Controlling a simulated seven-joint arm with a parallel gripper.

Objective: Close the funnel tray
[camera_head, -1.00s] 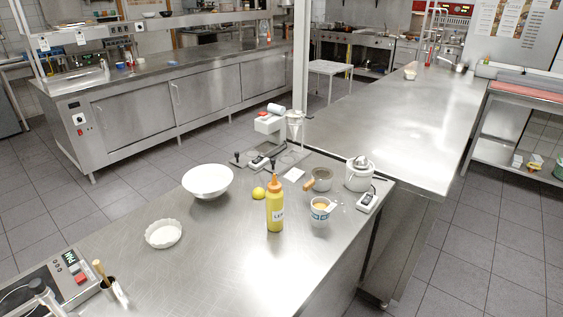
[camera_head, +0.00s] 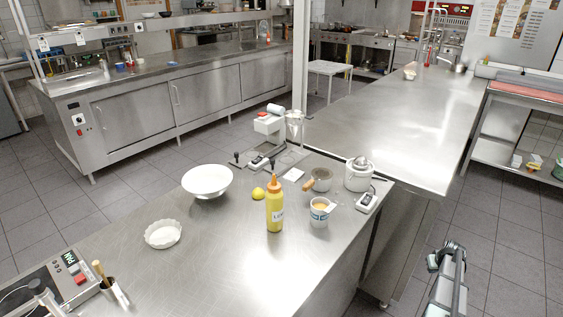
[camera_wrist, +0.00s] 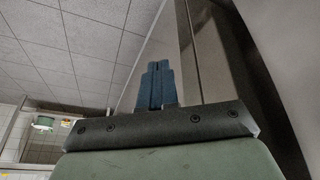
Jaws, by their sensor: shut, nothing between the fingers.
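A white-and-grey machine (camera_head: 268,124) with a red part on top stands at the far edge of the near steel counter. A clear funnel (camera_head: 294,125) is at its right side. A flat grey base (camera_head: 278,158) lies under them; I cannot tell which part is the funnel tray or how far open it is. My gripper (camera_wrist: 158,70) shows in the wrist view with its blue fingers together, empty, against the ceiling. In the head view, part of my arm (camera_head: 450,282) shows at the lower right, beyond the counter's edge and well apart from the machine.
The near counter (camera_head: 200,265) holds a white bowl (camera_head: 207,181), a fluted dish (camera_head: 163,233), a yellow bottle (camera_head: 275,205), a lemon (camera_head: 258,193), a cup (camera_head: 319,213), a pot (camera_head: 319,180) and a juicer (camera_head: 359,175). The floor (camera_head: 510,250) at right is open.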

